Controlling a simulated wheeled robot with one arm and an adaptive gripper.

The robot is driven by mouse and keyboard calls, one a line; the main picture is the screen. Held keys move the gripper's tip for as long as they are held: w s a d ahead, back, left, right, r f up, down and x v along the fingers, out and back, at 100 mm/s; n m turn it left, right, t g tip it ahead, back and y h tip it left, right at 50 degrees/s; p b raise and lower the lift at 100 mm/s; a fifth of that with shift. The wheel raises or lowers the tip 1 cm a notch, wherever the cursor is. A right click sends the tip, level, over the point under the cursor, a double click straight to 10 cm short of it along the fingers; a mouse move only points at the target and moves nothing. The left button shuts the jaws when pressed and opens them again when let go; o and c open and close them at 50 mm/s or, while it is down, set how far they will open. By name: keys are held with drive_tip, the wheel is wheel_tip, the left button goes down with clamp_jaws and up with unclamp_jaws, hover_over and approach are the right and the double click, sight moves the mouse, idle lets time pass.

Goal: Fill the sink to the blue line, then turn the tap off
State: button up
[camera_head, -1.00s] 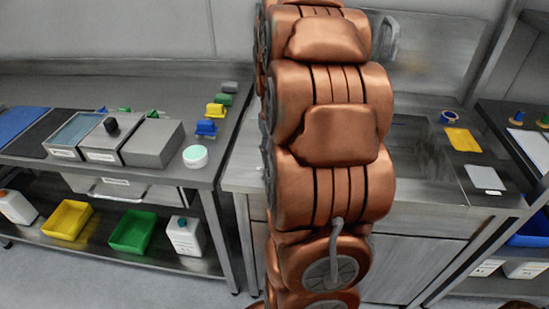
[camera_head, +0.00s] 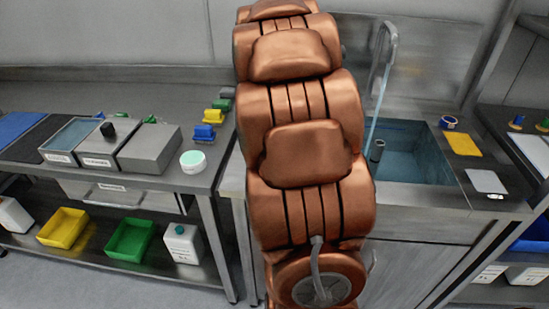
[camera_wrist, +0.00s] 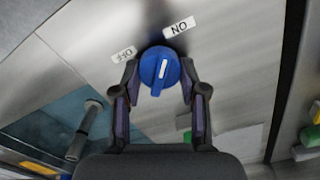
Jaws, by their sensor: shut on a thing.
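In the wrist view my gripper (camera_wrist: 160,80) is shut on the blue tap knob (camera_wrist: 158,65), one finger on each side. The knob's white mark points up and slightly right, towards the label "ON" (camera_wrist: 179,27), which shows upside down. A second label (camera_wrist: 124,54) is beside it. In the head view the tap (camera_head: 388,45) pours a pale blue stream (camera_head: 377,103) into the sink (camera_head: 430,150). Bluish water covers the sink floor around an upright grey pipe (camera_head: 376,150). I cannot make out the blue line. My arm hides my gripper and the knob there.
A blue tape roll (camera_head: 449,122), a yellow cloth (camera_head: 463,142) and a white pad (camera_head: 487,181) lie right of the sink. The left bench (camera_head: 215,165) holds bins, coloured blocks and a round tub (camera_head: 193,160).

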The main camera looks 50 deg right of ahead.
drive_tip(key=shift+m, duration=0.6)
drive_tip(key=o, duration=1.1)
drive_tip(key=shift+o, duration=0.2)
drive_tip(key=shift+r, duration=0.1)
wheel_tip(320, 180, up, 12)
idle(0.6)
